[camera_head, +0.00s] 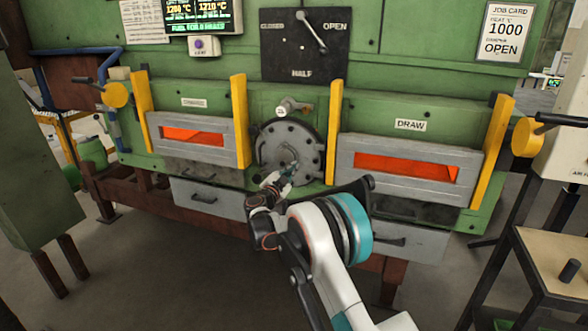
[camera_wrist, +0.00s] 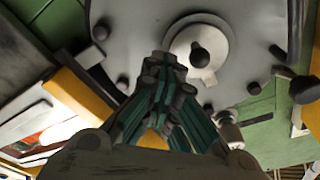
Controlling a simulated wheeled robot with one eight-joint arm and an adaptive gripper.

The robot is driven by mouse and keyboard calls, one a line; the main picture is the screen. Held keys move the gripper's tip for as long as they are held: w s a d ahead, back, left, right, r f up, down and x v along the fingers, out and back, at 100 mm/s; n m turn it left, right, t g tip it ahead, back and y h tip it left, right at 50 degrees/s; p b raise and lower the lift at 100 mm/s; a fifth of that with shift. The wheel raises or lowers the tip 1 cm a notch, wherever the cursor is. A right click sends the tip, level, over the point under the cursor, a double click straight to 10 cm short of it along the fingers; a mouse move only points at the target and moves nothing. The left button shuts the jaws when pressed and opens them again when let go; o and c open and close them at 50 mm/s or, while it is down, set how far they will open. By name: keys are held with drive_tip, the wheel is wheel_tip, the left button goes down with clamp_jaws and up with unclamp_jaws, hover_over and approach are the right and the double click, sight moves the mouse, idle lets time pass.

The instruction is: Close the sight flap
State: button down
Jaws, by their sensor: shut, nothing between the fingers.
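A round grey bolted cover (camera_head: 300,135) sits between the two furnace doors; it fills much of the wrist view (camera_wrist: 265,25). On it is a small round pale plate with a dark knob (camera_wrist: 200,57), which looks like the sight flap. Whether any opening shows behind it I cannot tell. My gripper (camera_head: 289,172) is in front of the lower part of the cover. In the wrist view my gripper (camera_wrist: 172,68) has its fingers together and empty, their tips beside the pale plate. I cannot tell whether they touch it.
A pale-capped fitting (camera_head: 288,105) sits at the cover's top. Yellow uprights (camera_head: 335,130) flank the cover. Glowing slots show in the left door (camera_head: 193,135) and the draw door (camera_head: 405,167). A wooden-topped table (camera_head: 555,262) stands at the right.

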drive_tip(key=shift+w+a+f, duration=0.15)
drive_tip(key=shift+a+f, duration=0.05)
drive_tip(key=shift+a, duration=0.15)
drive_tip(key=shift+a, duration=0.1)
idle(0.6)
